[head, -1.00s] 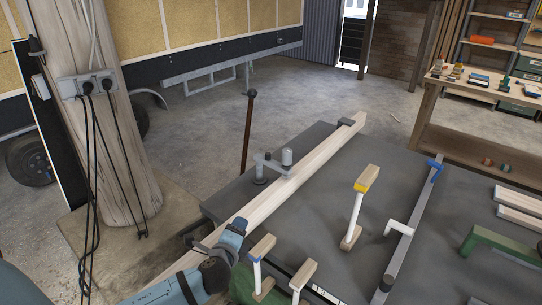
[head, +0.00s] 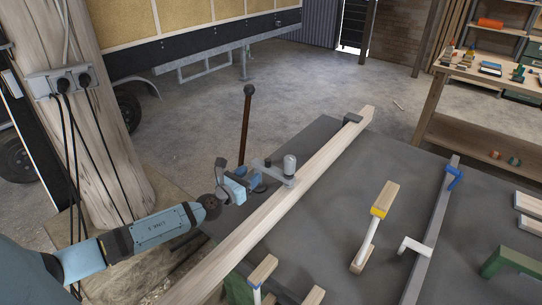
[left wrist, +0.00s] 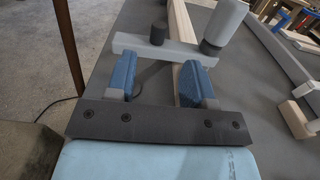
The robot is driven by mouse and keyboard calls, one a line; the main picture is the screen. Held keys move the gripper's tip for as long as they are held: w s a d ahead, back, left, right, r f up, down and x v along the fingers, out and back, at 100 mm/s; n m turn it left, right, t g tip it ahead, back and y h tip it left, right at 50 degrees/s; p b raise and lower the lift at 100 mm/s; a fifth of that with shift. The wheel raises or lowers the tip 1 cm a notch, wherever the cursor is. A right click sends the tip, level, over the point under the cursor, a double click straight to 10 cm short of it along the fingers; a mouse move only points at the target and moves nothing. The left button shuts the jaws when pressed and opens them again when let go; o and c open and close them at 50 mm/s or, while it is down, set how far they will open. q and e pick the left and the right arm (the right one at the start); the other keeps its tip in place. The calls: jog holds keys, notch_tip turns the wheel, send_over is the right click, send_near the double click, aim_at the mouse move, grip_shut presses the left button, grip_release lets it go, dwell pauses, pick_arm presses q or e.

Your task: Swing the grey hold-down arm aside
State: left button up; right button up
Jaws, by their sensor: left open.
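The grey hold-down arm (head: 273,173) is a short flat bar at the left edge of the dark bench. One end has a small dark pivot knob; the other carries a taller grey cylinder (head: 290,164) over the long wooden beam (head: 312,170). My left gripper (head: 248,184) is open just left of the arm's pivot end. In the left wrist view the bar (left wrist: 140,43) runs across just ahead of the blue finger pads (left wrist: 158,66), with the knob between them. I cannot tell whether they touch it. My right gripper is not in view.
A dark upright lever with a ball top (head: 246,120) stands close beyond my left gripper. A yellow-marked clamp (head: 382,205) and a long grey bar clamp (head: 432,228) lie on the bench (head: 335,245). A wooden post (head: 115,120) stands at the left.

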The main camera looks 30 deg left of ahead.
aim_at(266, 162)
pick_arm(q)
jog(key=w, duration=0.7)
jog(key=w+d, duration=0.1)
jog(key=w, duration=0.3)
jog(key=shift+w+f+b, duration=0.1)
jog(key=shift+w+b, duration=0.2)
jog(key=shift+w, duration=0.05)
jog(key=shift+c, duration=0.2)
grip_shut()
